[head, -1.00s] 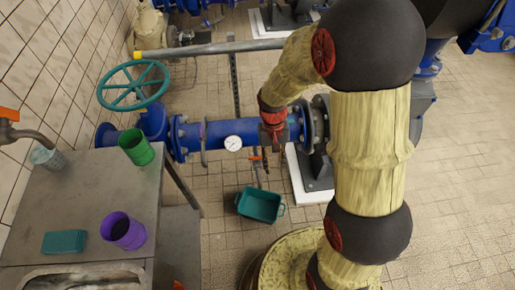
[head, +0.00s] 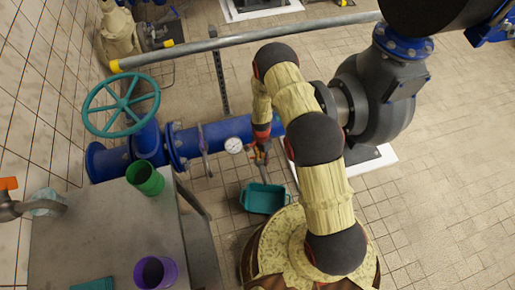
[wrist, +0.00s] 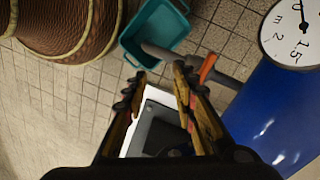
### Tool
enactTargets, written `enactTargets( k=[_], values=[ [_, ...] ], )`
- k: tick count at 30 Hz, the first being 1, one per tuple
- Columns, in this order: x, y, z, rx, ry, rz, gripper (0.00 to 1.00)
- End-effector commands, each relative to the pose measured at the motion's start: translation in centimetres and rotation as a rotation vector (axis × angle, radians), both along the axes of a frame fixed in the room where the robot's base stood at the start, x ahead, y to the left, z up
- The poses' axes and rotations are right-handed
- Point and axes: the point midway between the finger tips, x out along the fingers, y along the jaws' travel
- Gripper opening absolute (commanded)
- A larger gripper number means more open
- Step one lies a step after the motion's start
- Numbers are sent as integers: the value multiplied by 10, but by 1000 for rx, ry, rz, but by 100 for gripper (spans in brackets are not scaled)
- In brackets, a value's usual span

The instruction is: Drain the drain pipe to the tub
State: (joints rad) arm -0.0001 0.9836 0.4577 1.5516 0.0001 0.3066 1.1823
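The drain pipe (wrist: 222,78) is a thin grey stub with an orange valve handle (wrist: 207,68), beside the big blue pipe (wrist: 275,118) in the wrist view. The teal tub (wrist: 133,46) sits on the floor beyond the pipe's end; in the head view the tub (head: 264,200) lies below the blue pipe. My gripper (wrist: 160,74) is open, with nothing between its fingers. In the head view my gripper (head: 261,152) is small and mostly covers the drain pipe.
A pressure gauge (head: 234,145) is on the blue pipe, left of my gripper. A teal handwheel (head: 120,103) stands left. A steel table (head: 105,225) carries a green cup (head: 145,178) and a purple cup (head: 155,272). A grey pump (head: 382,100) is right. Tiled floor is clear at right.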

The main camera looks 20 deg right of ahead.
Motion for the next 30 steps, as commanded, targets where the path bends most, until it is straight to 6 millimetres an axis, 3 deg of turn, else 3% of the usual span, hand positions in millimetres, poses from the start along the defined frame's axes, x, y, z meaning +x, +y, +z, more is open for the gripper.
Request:
enactTargets(
  k=[1, 3, 9, 16, 24, 30],
  values=[
    [19, 0, 1, -7, -44, -57, 27],
    [38, 0, 2, -16, -89, -138, 27],
    [57, 0, 2, -27, -152, -326, 27],
    [58, 0, -7, -31, -156, -392, 27],
    [57, 0, -49, -32, -154, -389, 27],
    [58, 0, -70, -32, -156, -388, 27]
  ],
)
